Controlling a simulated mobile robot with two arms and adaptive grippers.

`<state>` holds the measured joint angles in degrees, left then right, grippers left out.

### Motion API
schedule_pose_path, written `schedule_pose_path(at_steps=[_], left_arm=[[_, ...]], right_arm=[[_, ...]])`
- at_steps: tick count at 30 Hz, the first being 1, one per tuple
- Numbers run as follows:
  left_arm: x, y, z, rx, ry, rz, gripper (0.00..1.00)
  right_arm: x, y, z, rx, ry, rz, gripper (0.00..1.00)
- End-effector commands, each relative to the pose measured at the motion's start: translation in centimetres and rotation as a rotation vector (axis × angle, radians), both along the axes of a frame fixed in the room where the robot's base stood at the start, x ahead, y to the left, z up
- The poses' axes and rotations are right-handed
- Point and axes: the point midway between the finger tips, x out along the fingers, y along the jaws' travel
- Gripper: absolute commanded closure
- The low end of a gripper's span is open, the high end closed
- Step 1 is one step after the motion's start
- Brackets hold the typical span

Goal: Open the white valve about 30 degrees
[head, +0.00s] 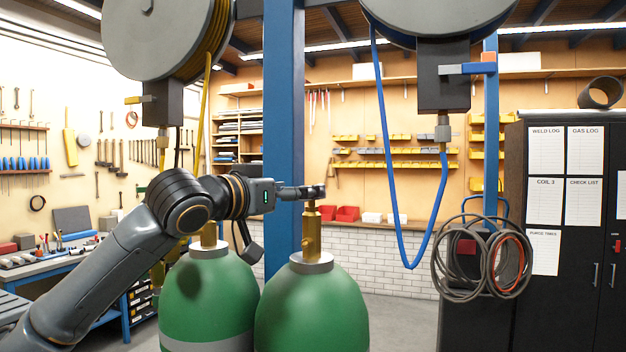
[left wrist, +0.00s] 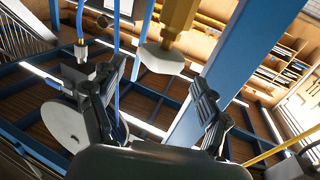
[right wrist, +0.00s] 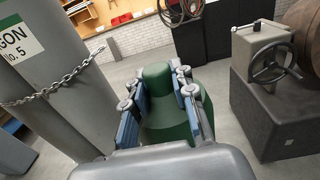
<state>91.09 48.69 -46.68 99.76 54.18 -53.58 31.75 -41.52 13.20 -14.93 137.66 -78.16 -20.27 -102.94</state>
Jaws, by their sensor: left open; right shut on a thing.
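The white valve handle (left wrist: 165,58) sits on a brass stem (left wrist: 180,18) in the left wrist view. My left gripper (left wrist: 159,74) is open, with one finger on each side of the handle; I cannot tell whether they touch it. In the head view my left gripper (head: 314,191) is at the top of the brass valve body (head: 312,232) on the right green cylinder (head: 311,305), and its fingers hide the handle. In the right wrist view my right gripper (right wrist: 158,88) has its blue pads on both sides of a green thing (right wrist: 157,78), with its lower part partly hidden.
A second green cylinder (head: 205,295) stands close on the left. A blue hose (head: 390,180) hangs from a reel on the right. A blue post (head: 284,120) rises behind the cylinders. A chained grey cylinder (right wrist: 50,85) and a handwheel (right wrist: 272,65) flank my right gripper.

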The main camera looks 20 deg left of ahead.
Motion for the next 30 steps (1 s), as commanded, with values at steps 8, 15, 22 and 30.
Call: schedule_pose_path(at_steps=[8, 15, 22, 30], left_arm=[[4.0, -1.4, 0.3, -0.002, 0.002, 0.001, 0.24], [5.0, -1.8, 0.0, 0.0, 0.0, 0.001, 0.24], [5.0, -1.8, 0.0, 0.0, 0.0, 0.001, 0.3], [5.0, -1.7, 0.0, 0.0, -0.001, 0.001, 0.79]], right_arm=[[0.0, 0.0, 2.2, 0.0, -0.003, 0.0, 1.0], [0.0, 0.0, 2.4, 0.0, -0.003, 0.0, 1.0], [0.0, 0.0, 2.3, 0.0, -0.003, 0.0, 1.0], [0.0, 0.0, 2.3, 0.0, -0.003, 0.0, 1.0]])
